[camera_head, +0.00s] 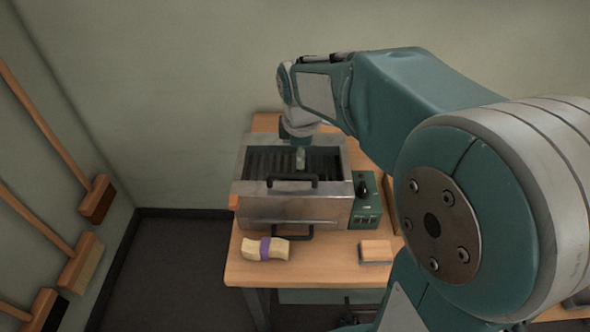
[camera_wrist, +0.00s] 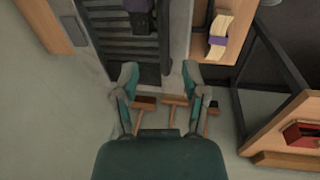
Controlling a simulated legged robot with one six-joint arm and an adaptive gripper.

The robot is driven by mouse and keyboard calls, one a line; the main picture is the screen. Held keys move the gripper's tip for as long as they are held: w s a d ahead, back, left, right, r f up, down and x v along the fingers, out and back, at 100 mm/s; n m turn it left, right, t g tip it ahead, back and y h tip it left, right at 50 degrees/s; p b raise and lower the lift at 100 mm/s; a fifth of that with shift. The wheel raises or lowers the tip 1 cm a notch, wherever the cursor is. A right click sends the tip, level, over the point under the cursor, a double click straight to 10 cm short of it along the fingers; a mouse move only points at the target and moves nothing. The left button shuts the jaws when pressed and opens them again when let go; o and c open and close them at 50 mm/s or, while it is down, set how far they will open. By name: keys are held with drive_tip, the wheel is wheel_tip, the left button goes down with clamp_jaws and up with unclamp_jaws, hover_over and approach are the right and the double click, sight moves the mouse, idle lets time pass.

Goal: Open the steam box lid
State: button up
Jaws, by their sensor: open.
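The metal steam box (camera_head: 260,209) stands on the wooden bench. Its top shows dark slats inside a metal frame; I cannot tell whether these belong to the lid or the interior. A black handle (camera_head: 292,182) crosses the front of the top, and a second black handle (camera_head: 293,233) is low on the front face. My gripper (camera_head: 301,158) points down over the slatted top, behind the upper handle in the head view. In the wrist view its fingers (camera_wrist: 160,72) are spread apart with nothing held. A dark bar (camera_wrist: 166,45) reaches between them; contact is unclear.
A green control unit (camera_head: 367,200) adjoins the box's right side. A bristle bundle with a purple band (camera_head: 265,248) and a wooden block (camera_head: 375,251) lie on the bench (camera_head: 320,268) in front. Several brooms (camera_head: 97,199) lean at the left wall.

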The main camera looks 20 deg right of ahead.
sight(294, 174)
drive_tip(key=f, duration=0.2)
drive_tip(key=w+a+f, duration=0.1)
drive_tip(key=f, duration=0.1)
drive_tip(key=a+f, duration=0.1)
drive_tip(key=f, duration=0.1)
drive_tip(key=shift+w+f, duration=0.15)
drive_tip(key=shift+f, duration=0.25)
drive_tip(key=shift+d+f, duration=0.15)
drive_tip(key=shift+f, duration=0.05)
drive_tip(key=shift+d+f, duration=0.1)
drive_tip(key=shift+d, duration=0.55)
drive_tip(key=shift+a, duration=0.15)
clamp_jaws()
drive_tip(key=shift+w+a, duration=0.1)
drive_tip(key=shift+a, duration=0.05)
